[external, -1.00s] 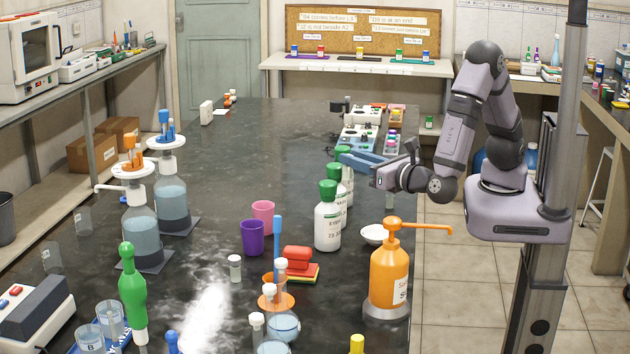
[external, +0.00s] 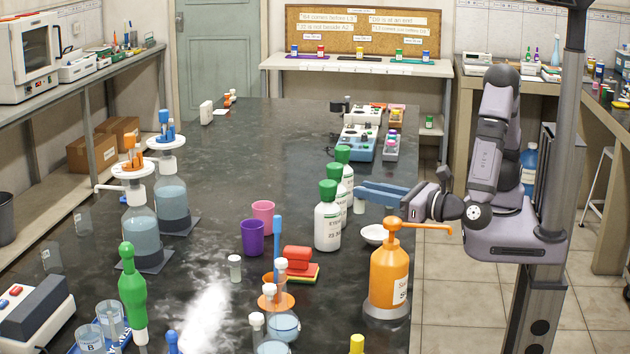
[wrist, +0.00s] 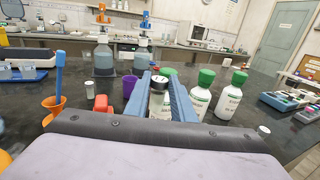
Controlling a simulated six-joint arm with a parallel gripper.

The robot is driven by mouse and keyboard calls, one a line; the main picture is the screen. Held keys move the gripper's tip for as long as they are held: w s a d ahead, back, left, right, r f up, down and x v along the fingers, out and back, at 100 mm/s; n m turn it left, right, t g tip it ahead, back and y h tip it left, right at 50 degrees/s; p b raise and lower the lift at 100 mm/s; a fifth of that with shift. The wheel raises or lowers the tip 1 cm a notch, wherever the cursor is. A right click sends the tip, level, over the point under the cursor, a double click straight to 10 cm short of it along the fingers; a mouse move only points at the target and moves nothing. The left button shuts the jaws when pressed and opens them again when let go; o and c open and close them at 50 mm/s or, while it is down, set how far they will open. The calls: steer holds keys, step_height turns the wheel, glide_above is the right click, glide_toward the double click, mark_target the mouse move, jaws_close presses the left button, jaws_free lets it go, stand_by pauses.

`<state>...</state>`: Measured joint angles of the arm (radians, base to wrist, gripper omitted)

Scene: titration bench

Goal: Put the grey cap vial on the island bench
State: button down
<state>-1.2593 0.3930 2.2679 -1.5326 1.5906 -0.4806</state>
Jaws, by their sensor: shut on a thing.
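In the wrist view the grey cap vial (wrist: 158,100), a small clear vial with a dark grey cap, stands upright between the blue fingers of my gripper (wrist: 160,84). My gripper is shut on it. In the external view my gripper (external: 360,190) reaches left over the right edge of the island bench (external: 200,240), the long black worktop. The lower part of the vial (external: 359,206) shows under the fingertips, just right of the green-capped bottles. I cannot tell whether its bottom touches the bench.
Green-capped white bottles (external: 327,224) stand close left of my fingers. An orange pump bottle (external: 389,275) and a white dish (external: 374,235) are near the right edge. Purple (external: 252,237) and pink cups stand further left. The bench's middle towards the back is clear.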

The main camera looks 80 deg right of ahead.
steer(key=s+a+f+n+g+y+b, duration=0.1)
steer(key=s+a+f+n+y+b, duration=0.3)
steer(key=s+a, duration=0.35)
steer(key=s+a+f+n+y+b, duration=0.2)
steer(key=s+a+n+y+b, duration=0.1)
steer(key=s+a+y, duration=0.45)
steer(key=s+a+f+n+g+y+b, duration=0.1)
steer(key=s+a+f+n+y+b, duration=0.25)
steer(key=s+a, duration=0.4)
steer(key=shift+y, duration=0.4)
steer(key=x, duration=0.6)
steer(key=p+x, duration=0.1)
steer(key=x, duration=0.6)
steer(key=r+p+x, duration=0.1)
steer(key=x, duration=0.6)
steer(key=shift+d, duration=0.1)
steer(key=shift+f, duration=1.75)
steer(key=shift+f, duration=0.2)
steer(key=c, duration=1.5)
jaws_free()
